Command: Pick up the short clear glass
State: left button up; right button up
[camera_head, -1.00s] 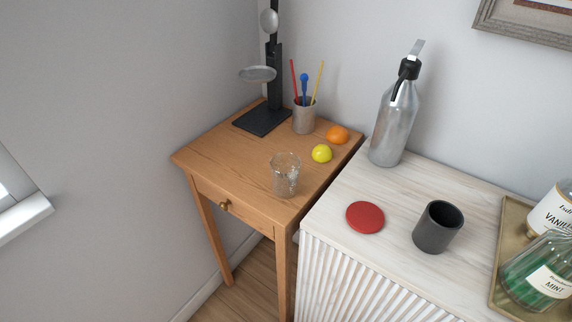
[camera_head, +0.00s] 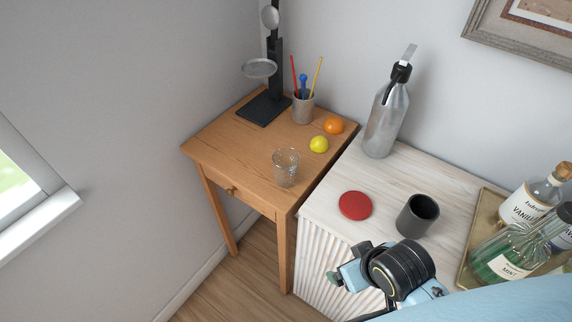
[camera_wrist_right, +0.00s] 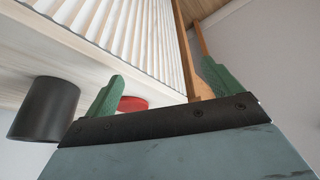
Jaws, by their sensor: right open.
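The short clear glass (camera_head: 286,168) stands upright on the front part of the small wooden table (camera_head: 232,152) in the head view. My right gripper (camera_head: 342,276) has come in from the lower right, in front of the ribbed white cabinet. It is open and empty, well to the right of the glass and nearer to me. In the right wrist view its two green fingers (camera_wrist_right: 161,84) are spread apart with nothing between them. The glass does not show in the wrist view. My left gripper is not in view.
On the white cabinet (camera_head: 326,206) are a red disc (camera_head: 355,205), a dark cup (camera_head: 417,216), a metal siphon bottle (camera_head: 386,118) and a tray (camera_head: 464,268) with bottles. A lemon (camera_head: 319,144), an orange (camera_head: 334,125), a straw holder (camera_head: 303,108) and a black stand (camera_head: 264,109) are behind the glass.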

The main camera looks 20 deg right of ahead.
jog(key=w+r+t+y, duration=0.1)
jog(key=w+t, duration=0.2)
jog(key=w, duration=0.2)
jog(key=w+a+r+t+y, duration=0.1)
jog(key=w+r+t, duration=0.1)
jog(key=w, duration=0.3)
jog(key=w+a+r+n+t+y, duration=0.1)
jog(key=w+r+t, duration=0.1)
jog(key=w, duration=0.4)
jog(key=shift+w+a+r+t, duration=0.1)
jog(key=shift+a+t, duration=0.05)
jog(key=shift+t, duration=0.75)
jog(key=w, duration=0.1)
send_near(280, 158)
jog(key=shift+w+d+f+t+y, duration=0.15)
jog(key=shift+w+f+t+y, duration=0.1)
jog(key=shift+f, duration=0.15)
jog(key=shift+w+d+f+t+y, duration=0.15)
jog(key=shift+w+f, duration=0.15)
jog(key=shift+f, duration=0.1)
jog(key=shift+a+x, duration=0.15)
jog(key=shift+x, duration=1.3)
jog(key=shift+a+x, duration=0.1)
jog(key=shift+x, duration=1.3)
jog(key=shift+r, duration=0.2)
jog(key=c, duration=1.2)
jog(key=shift+r, duration=0.1)
jog(key=shift+c, duration=0.2)
